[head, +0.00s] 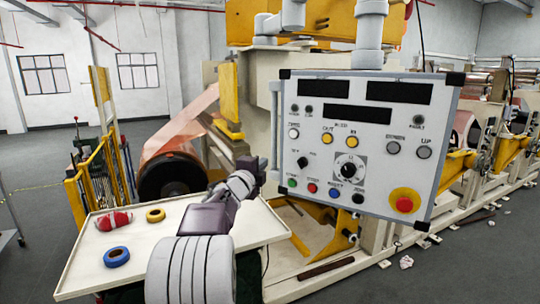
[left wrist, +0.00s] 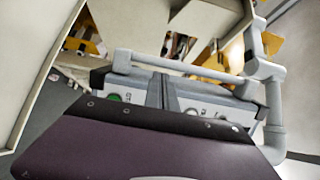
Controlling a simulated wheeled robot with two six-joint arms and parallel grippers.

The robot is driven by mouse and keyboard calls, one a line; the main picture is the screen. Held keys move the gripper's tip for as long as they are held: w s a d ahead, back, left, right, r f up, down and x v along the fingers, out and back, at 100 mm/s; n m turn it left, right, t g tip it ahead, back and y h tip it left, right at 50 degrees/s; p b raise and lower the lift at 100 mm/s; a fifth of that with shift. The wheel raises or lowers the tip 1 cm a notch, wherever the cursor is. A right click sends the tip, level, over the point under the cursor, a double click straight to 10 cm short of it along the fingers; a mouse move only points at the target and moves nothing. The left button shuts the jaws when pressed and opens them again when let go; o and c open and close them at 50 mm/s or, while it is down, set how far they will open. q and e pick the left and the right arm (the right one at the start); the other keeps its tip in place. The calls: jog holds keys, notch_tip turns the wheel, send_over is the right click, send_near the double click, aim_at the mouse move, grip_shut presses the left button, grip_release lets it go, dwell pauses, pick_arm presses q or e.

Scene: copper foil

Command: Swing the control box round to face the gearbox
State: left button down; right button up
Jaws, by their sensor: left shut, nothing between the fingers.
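The control box (head: 366,140) is a pale panel with dark displays, buttons and a red knob on yellow, hanging from a grey pipe arm (head: 370,30). Its face is turned towards me in the head view. A grey handle bar (head: 276,128) runs along its left edge. My left gripper (head: 262,170) is shut and empty, close to that left edge; I cannot tell whether it touches. In the left wrist view, the box (left wrist: 205,102) and handle bar (left wrist: 185,67) lie just beyond the shut fingers (left wrist: 163,92). I cannot pick out the gearbox for certain. My right gripper is not in view.
A copper foil roll (head: 185,130) and yellow machine frames stand behind.

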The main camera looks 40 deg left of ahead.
aim_at(273, 154)
pick_arm(q)
jog(key=p+x, duration=0.2)
jog(key=x, duration=0.5)
jog(key=shift+w+a+f, duration=0.1)
jog(key=shift+w, duration=0.1)
jog(key=shift+p, duration=0.3)
